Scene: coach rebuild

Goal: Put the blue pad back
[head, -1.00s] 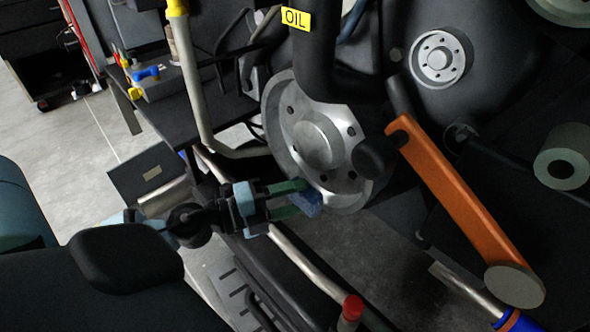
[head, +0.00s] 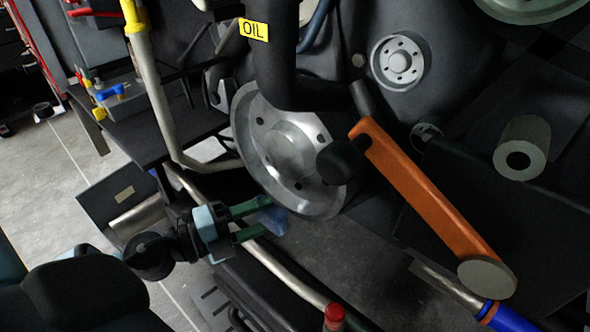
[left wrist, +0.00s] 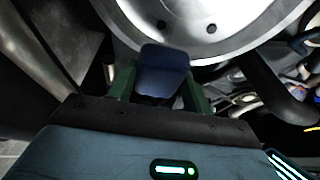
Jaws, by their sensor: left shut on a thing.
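The blue pad (head: 271,219) is between the green fingers of my left gripper (head: 262,219), which is shut on it. The pad is beside the lower left rim of the silver brake disc (head: 240,140). In the left wrist view the pad (left wrist: 164,72) stands between the fingertips (left wrist: 158,84), in front of the disc's rim (left wrist: 205,40). I cannot tell whether the pad touches the disc. My right gripper is not in view.
An orange lever arm (head: 425,190) slants down right of the disc. A black hose with a yellow OIL label (head: 254,29) hangs above. A pale pipe (head: 160,100) runs down at the left. A red-capped part (head: 334,314) is below.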

